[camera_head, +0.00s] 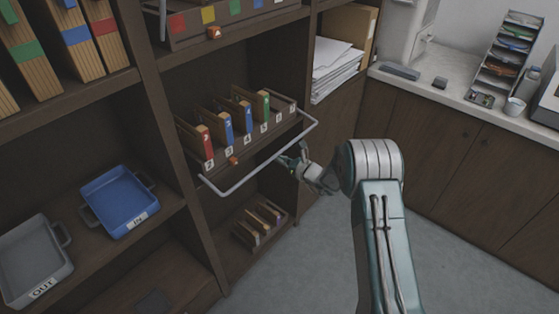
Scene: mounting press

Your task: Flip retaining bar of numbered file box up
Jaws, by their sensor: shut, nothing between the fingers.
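The numbered file box (239,154) sits on the middle shelf, with several upright files with red, blue and green spines and number labels in it. Its retaining bar (262,168) is a light grey wire loop that sticks out forward from the box, with its long front rod clear of the box front. My gripper (287,160) is shut and empty, close to the front rod near its right part. I cannot tell whether the fingers touch the bar. My arm extends from the bottom right and partly hides the floor and cabinet.
Another file box (222,30) with coloured squares is on the shelf above. A blue tray (120,199) and a grey OUT tray (37,262) stand at lower left. Small files (260,224) lie on the bottom shelf. A counter (465,109) runs along the right; floor before the shelves is clear.

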